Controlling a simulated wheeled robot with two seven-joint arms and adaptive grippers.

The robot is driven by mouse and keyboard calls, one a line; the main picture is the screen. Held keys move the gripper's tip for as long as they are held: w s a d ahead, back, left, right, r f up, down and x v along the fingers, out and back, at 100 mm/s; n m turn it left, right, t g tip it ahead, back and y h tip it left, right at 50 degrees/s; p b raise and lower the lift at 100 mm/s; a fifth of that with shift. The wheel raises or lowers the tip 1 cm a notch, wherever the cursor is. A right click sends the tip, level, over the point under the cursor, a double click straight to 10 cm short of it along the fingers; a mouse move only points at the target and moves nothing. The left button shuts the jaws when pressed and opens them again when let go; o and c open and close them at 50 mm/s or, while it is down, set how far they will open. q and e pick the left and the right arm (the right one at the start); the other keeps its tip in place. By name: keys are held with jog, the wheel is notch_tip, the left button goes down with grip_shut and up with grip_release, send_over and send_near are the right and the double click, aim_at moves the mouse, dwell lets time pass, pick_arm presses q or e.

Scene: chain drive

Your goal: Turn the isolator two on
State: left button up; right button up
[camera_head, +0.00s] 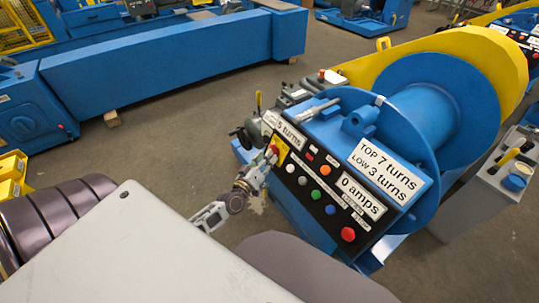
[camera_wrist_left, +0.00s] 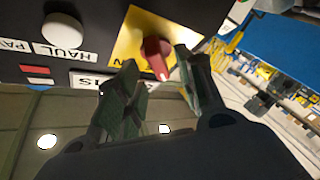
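The isolator is a red rotary knob (camera_wrist_left: 155,55) on a yellow plate (camera_wrist_left: 132,42) at the corner of a black control panel. In the head view the yellow plate (camera_head: 281,148) and red knob (camera_head: 273,149) show at the panel's left end, partly behind my gripper. My left gripper (camera_head: 266,163) is right at the knob. In the left wrist view its two fingers (camera_wrist_left: 156,62) are open, one on each side of the knob. A gap shows on both sides, and contact is not clear. Which isolator number this is cannot be read. My right gripper is not in view.
The black panel (camera_head: 328,212) also carries white, orange, green, blue and red buttons close to the knob. A white button (camera_wrist_left: 62,30) shows near the fingers. Above the panel are signs (camera_head: 388,168) and a blue drum (camera_head: 425,120). Open floor (camera_head: 170,140) lies to the left.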

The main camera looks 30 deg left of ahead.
pick_arm(q)
jog(key=shift+w, duration=1.45)
jog(key=shift+c, duration=0.3)
grip_shut()
